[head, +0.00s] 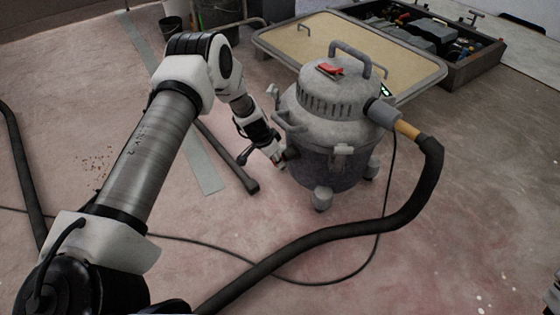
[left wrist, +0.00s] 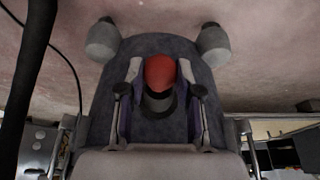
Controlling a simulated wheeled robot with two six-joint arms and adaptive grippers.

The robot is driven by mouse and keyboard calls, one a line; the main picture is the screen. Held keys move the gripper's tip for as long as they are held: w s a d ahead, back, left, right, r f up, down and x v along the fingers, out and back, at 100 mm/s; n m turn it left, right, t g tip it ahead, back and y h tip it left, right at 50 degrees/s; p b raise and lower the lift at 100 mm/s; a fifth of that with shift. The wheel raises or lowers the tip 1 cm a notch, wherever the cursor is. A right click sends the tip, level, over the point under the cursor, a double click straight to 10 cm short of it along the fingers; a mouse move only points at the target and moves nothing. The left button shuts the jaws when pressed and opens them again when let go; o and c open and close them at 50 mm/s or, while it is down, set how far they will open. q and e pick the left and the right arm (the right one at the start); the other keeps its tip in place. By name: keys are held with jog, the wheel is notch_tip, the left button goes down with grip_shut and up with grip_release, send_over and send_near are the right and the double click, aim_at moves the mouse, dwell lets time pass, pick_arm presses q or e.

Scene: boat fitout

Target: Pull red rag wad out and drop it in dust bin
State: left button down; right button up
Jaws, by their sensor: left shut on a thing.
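The red rag wad (left wrist: 160,72) shows in the left wrist view between the two fingers of my left gripper (left wrist: 161,78). It sits at the mouth of a dark round port (left wrist: 158,104) on the side of the grey shop vacuum (head: 335,115). My left gripper (head: 280,157) is shut on the wad, low on the vacuum's left side. The wad is hidden in the head view. A dark bucket (head: 172,29) and a larger dark bin (head: 218,14) stand at the back left; I cannot tell which is the dust bin. A small part at the right edge may be my right gripper (head: 553,287).
A thick black hose (head: 330,231) runs from the vacuum's right side across the floor. A thin cable loops beneath it. Behind stand a tan-topped table (head: 290,42) and an open toolbox (head: 480,65). A dark bar (head: 228,160) lies left of the vacuum.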

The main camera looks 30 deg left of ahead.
pick_arm(q)
jog(key=shift+s+a+b, duration=0.25)
jog(key=shift+s+b, duration=0.05)
jog(key=shift+s, duration=0.35)
jog(key=shift+s+a+b, duration=0.3)
jog(key=shift+s, duration=0.4)
jog(key=shift+s+a+b, duration=0.25)
jog(key=shift+s+b, duration=0.05)
jog(key=shift+s, duration=0.35)
